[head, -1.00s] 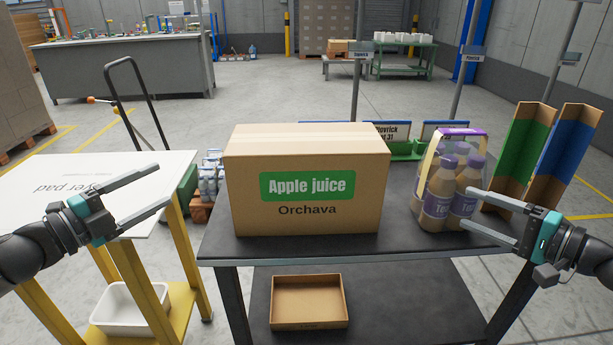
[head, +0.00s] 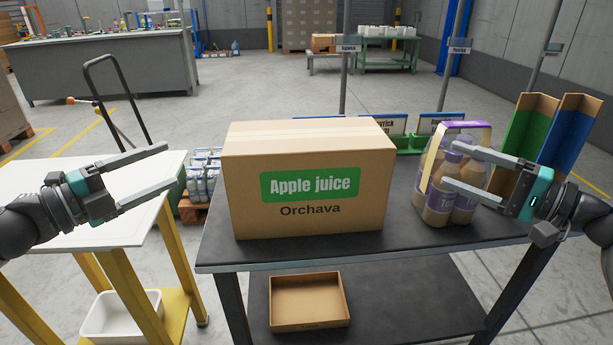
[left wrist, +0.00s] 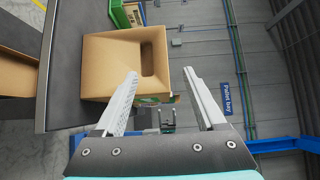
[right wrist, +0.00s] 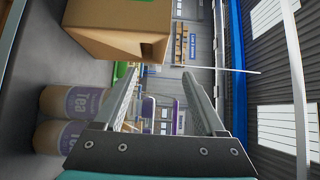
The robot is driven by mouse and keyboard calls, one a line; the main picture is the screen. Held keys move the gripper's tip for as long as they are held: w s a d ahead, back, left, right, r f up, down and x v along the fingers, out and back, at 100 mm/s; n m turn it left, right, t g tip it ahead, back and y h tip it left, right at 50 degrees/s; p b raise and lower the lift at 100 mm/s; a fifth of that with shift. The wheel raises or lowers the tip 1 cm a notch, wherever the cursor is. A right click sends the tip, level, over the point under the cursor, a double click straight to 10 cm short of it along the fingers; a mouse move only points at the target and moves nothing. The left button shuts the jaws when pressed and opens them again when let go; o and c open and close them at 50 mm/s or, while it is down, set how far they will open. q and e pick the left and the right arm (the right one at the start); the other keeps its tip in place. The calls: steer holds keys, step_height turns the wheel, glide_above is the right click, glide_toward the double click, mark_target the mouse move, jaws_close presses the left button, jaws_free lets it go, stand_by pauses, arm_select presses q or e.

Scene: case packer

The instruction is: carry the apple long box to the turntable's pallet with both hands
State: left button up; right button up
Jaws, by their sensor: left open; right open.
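The apple long box (head: 305,215), a closed brown carton with a green "Apple juice" label, stands upright on the dark table (head: 410,248). My left gripper (head: 170,166) is open and empty, to the left of the box and apart from it. My right gripper (head: 450,163) is open, to the right of the box, in front of the bottle pack. The box's side with a hand slot shows in the left wrist view (left wrist: 100,70). Part of the box shows at the top of the right wrist view (right wrist: 100,35). I cannot make out the turntable's pallet.
A pack of tea bottles (head: 436,205) with a purple top stands right of the box. Green and blue angled boards (head: 533,125) stand behind it. A white-topped yellow stand (head: 100,225) is at the left. An open shallow carton (head: 309,325) lies on the lower shelf.

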mark_target(393, 144)
arm_select(q)
steer(key=x, duration=1.3)
arm_select(e)
steer(key=shift+x, duration=6.65)
arm_select(q)
steer(key=shift+d, duration=0.1)
steer(key=shift+c, duration=0.2)
arm_select(e)
steer(key=shift+s, duration=0.1)
steer(key=shift+c, duration=0.2)
arm_select(q)
jaws_close()
arm_select(e)
jaws_close()
arm_select(q)
steer(key=shift+w+r, duration=0.1)
steer(key=shift+r, duration=0.1)
arm_select(e)
steer(key=shift+r, duration=0.2)
